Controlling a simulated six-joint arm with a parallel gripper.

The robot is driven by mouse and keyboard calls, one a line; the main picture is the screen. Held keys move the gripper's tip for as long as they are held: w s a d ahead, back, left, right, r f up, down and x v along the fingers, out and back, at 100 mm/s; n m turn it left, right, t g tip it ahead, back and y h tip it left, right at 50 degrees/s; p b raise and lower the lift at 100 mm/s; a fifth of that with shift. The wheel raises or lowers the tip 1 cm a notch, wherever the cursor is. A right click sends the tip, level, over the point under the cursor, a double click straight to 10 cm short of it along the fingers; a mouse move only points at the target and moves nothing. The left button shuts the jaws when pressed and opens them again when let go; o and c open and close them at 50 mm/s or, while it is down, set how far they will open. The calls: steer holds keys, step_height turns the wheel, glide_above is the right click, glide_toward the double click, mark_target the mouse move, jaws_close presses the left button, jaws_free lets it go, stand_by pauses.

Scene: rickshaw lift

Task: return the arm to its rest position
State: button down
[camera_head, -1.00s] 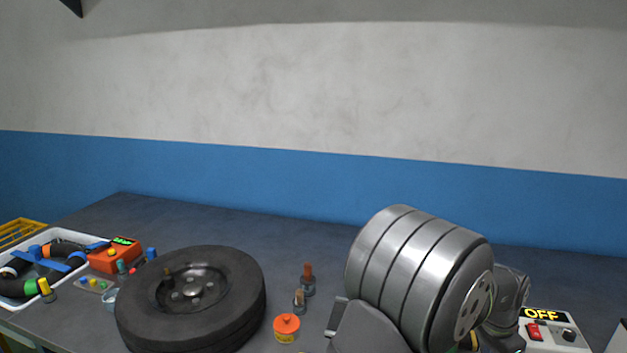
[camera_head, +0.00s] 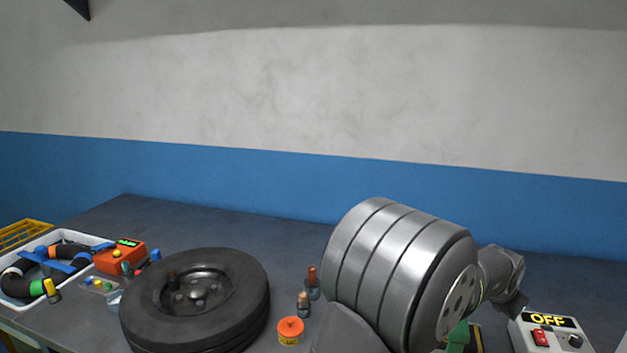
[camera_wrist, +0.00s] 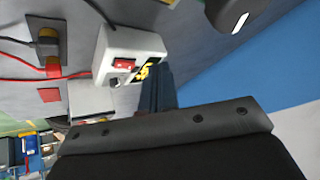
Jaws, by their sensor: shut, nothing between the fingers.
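My arm fills the lower right of the head view, with a large ribbed silver joint (camera_head: 400,270) raised over the bench and a grey wrist part (camera_head: 500,275) behind it on the right. In the wrist view the dark body of my gripper spans the bottom, and its narrow fingers (camera_wrist: 157,92) stick up together, shut and empty. The fingers cannot be made out in the head view. In the wrist view they appear close to the white switch box (camera_wrist: 130,55); I cannot tell the gap.
A black wheel (camera_head: 195,298) lies on the bench (camera_head: 300,232). An orange-lidded jar (camera_head: 290,331) and two small bottles stand between it and my arm. The switch box (camera_head: 548,332) reads OFF. A white tray (camera_head: 35,310) and orange meter (camera_head: 120,256) are left. Red cables (camera_wrist: 45,75) show in the wrist view.

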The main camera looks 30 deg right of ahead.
steer(key=shift+w+d+f+n+t+h, duration=0.15)
steer(key=shift+w+d+t+h, duration=0.2)
steer(key=shift+w, duration=0.45)
steer(key=shift+w+d+f+n+t+h, duration=0.1)
steer(key=shift+w+d+n+t+h, duration=0.15)
steer(key=shift+w+h, duration=0.4)
steer(key=shift+w+d+f+n+t+h, duration=0.1)
steer(key=shift+w+d+t+h, duration=0.2)
steer(key=shift+w, duration=0.65)
steer(key=shift+d, duration=0.1)
